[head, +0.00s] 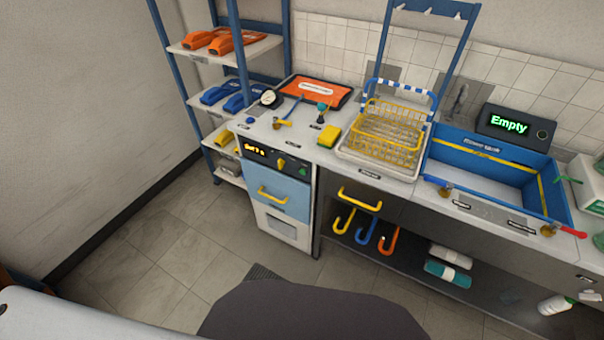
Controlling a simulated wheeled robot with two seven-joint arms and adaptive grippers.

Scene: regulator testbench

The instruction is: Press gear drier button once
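A cabinet-like machine with a light-blue drawer (276,191), which looks like the gear drier, stands at the left end of the counter. Its dark top panel carries a lit orange display (255,151), too small to read surely. Right of the display are a yellow control (281,162) and a small green spot (302,172); I cannot tell which is the button. The drawer has a yellow handle (271,194) and looks closed. Neither of my grippers is in view.
A blue-post shelf (225,48) stands left of the machine. On the counter are a yellow sponge (329,136), a yellow wire basket (385,135) and a blue basin (490,165) beside an "Empty" display (508,126). The tiled floor (175,255) before the machine is clear.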

